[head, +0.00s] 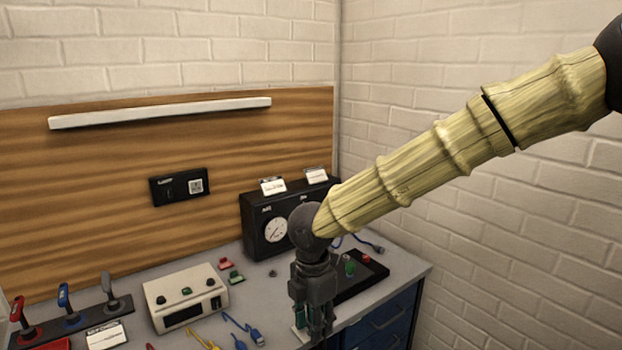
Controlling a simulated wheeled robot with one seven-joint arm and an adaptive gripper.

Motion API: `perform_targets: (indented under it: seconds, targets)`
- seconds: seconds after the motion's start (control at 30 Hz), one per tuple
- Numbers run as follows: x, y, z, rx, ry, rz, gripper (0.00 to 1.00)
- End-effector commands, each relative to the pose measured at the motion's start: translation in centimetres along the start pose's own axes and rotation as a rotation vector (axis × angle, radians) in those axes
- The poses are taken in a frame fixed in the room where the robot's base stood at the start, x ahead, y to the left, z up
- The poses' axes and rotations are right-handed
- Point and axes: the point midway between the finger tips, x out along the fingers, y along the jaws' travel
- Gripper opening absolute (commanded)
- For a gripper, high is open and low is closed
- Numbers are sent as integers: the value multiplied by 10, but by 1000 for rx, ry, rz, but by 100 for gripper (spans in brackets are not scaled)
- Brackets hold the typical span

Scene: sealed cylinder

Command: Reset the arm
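My arm reaches in from the upper right, with bamboo-like links. My dark grey gripper (316,322) hangs pointing down over the front part of the grey workbench (278,292). Its fingertips are close to the bottom edge of the picture, and a small green and white item (299,328) shows just behind or beside them. I cannot tell whether the fingers are open or shut, or whether they touch that item.
A black gauge box (268,233) stands behind my gripper. A black tray (362,277) with green and red knobs lies to its right. A white box (185,294), levers (69,304) and coloured cables (243,328) are to its left. Brick walls close off the back and right.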

Motion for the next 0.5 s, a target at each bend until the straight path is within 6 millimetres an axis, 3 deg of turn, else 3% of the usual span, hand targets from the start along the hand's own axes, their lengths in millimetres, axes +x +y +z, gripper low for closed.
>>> perform_targets:
  seconds: [0.37,0.5]
  targets:
    - [63,-20,31,-302,-106,-48,34]
    - [96,-32,46,-478,-153,-82,34]
